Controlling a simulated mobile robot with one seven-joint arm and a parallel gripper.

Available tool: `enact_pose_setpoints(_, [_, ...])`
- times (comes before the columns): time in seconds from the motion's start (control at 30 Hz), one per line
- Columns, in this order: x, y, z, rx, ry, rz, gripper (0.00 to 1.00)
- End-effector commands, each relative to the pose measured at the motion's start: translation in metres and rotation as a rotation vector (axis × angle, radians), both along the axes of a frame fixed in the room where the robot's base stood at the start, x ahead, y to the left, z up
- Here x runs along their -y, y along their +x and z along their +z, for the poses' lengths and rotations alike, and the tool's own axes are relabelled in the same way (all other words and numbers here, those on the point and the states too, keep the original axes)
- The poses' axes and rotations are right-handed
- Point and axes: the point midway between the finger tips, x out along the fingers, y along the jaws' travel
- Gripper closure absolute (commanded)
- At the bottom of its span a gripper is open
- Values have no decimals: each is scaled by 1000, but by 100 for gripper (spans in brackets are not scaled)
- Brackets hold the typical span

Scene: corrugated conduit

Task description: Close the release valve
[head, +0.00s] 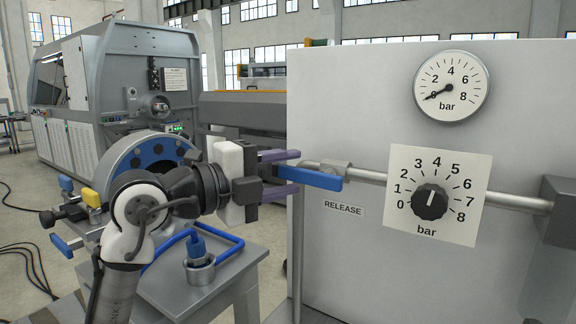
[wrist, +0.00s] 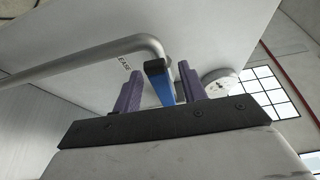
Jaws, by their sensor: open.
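The release valve's blue lever (head: 314,178) sits on the pipe above the RELEASE label (head: 344,208) in the head view. In the wrist view the blue lever (wrist: 159,82) stands between the two purple fingers of my gripper (wrist: 158,85), with gaps on both sides. The valve body (head: 337,167) is partly hidden behind the lever.
A pressure gauge (head: 451,87) reads near 0 bar. A regulator knob (head: 430,202) on a white dial plate points near 4. The pipe (head: 378,175) runs along the grey panel (head: 350,110). A metal table (head: 215,285) with blue fittings stands below my arm.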

Motion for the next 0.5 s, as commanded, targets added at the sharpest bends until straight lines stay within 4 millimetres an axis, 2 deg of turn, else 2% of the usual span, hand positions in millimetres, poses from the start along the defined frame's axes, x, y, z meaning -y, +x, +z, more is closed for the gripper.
enact_pose_setpoints(0.13, [7, 5, 0, 0, 0, 0, 58])
enact_pose_setpoints(0.4, [8, 5, 0, 1, -1, 1, 58])
enact_pose_setpoints(0.5, [8, 5, 0, 1, -1, 1, 70])
